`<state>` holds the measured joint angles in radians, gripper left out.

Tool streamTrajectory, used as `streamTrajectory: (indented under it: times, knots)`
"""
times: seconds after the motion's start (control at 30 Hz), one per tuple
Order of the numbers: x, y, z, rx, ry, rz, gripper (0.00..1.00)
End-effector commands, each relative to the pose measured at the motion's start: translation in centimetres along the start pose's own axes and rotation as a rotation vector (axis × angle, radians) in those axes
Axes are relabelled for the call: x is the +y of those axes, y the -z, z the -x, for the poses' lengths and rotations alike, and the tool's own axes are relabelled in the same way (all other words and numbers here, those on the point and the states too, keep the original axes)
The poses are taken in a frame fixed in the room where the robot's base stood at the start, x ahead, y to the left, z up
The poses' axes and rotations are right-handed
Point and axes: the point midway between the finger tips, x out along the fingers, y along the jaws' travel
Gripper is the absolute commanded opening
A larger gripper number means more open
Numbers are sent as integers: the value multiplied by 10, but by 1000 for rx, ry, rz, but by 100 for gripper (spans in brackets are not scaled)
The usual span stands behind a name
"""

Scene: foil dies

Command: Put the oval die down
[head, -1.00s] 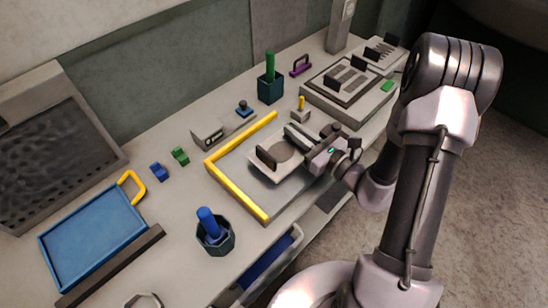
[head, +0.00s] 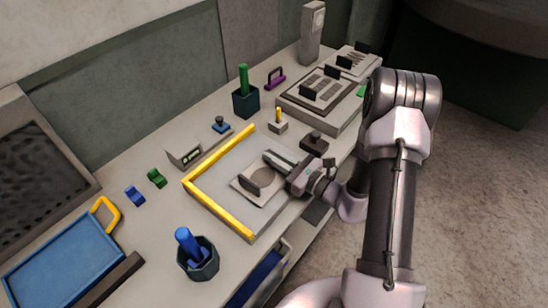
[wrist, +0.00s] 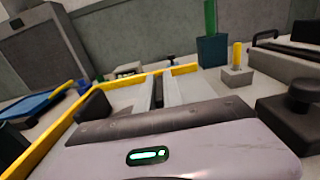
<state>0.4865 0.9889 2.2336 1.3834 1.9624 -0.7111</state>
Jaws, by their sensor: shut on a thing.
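The gripper body hides much of the die there.
A dark knobbed block (head: 314,144) and a small block with a yellow peg (head: 278,124) stand close beyond the gripper. A grey machine bed (head: 320,98) is at the back right. A dark cup with a blue handle (head: 197,257) stands at the front left, outside the fence.

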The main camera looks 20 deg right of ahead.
Motion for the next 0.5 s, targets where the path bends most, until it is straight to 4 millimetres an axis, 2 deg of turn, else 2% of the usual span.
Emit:
streamTrajectory:
  times: [0.1,0.13,0.23,0.5]
  knots:
    - [0,4,0,0,0,0,0]
    - [0,4,0,0,0,0,15]
    - [0,3,0,0,0,0,33]
    - [0,3,0,0,0,0,33]
